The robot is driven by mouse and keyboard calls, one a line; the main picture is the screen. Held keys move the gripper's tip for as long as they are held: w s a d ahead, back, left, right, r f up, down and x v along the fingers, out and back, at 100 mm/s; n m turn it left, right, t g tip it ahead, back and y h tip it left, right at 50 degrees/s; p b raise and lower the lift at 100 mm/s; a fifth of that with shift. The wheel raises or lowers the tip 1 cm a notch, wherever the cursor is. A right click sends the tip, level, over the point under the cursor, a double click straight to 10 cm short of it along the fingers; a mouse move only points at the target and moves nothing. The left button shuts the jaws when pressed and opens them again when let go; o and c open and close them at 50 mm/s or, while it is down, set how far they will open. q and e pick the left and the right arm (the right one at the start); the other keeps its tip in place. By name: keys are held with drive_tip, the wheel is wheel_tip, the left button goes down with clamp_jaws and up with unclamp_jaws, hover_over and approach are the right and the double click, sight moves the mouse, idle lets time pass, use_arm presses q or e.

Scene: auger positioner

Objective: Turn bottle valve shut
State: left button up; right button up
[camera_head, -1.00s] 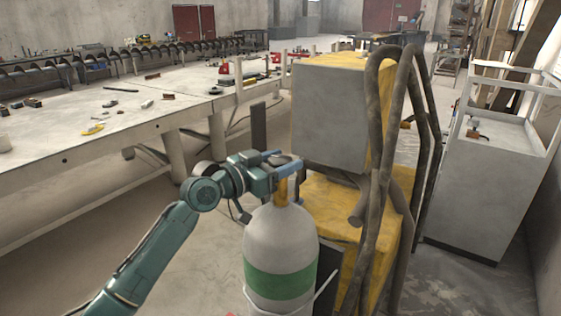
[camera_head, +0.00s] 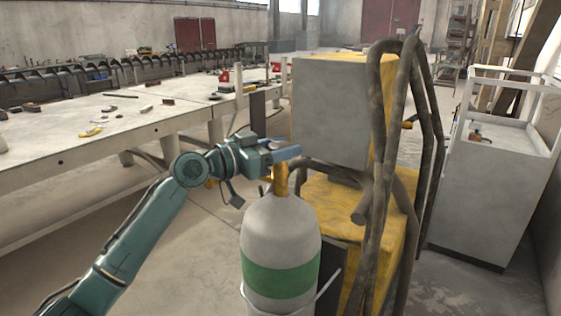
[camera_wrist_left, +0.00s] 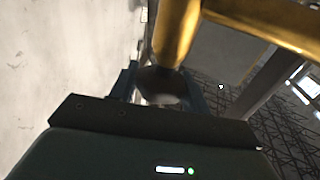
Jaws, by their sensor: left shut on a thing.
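A grey gas bottle (camera_head: 280,232) with a green band stands upright in the middle of the head view. A brass valve (camera_head: 280,180) rises from its neck, and the brass also shows in the left wrist view (camera_wrist_left: 177,32). My left gripper (camera_head: 287,152) is at the top of the valve. In the left wrist view its fingers (camera_wrist_left: 160,92) are on either side of a dark round valve knob (camera_wrist_left: 160,84), and they are shut on it. In the head view the fingers hide the knob. My right gripper is not in view.
A yellow and grey machine (camera_head: 330,110) with thick dark hoses (camera_head: 376,200) stands close behind and right of the bottle. A long workbench (camera_head: 150,122) with tools runs along the left. A grey cabinet (camera_head: 480,190) stands at the right.

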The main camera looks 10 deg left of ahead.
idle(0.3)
use_arm(q)
drive_tip(key=o, duration=1)
drive_tip(key=b+v, duration=0.2)
drive_tip(key=v, duration=1.1)
drive_tip(key=shift+a+r+b, duration=0.1)
drive_tip(key=shift+b, duration=0.25)
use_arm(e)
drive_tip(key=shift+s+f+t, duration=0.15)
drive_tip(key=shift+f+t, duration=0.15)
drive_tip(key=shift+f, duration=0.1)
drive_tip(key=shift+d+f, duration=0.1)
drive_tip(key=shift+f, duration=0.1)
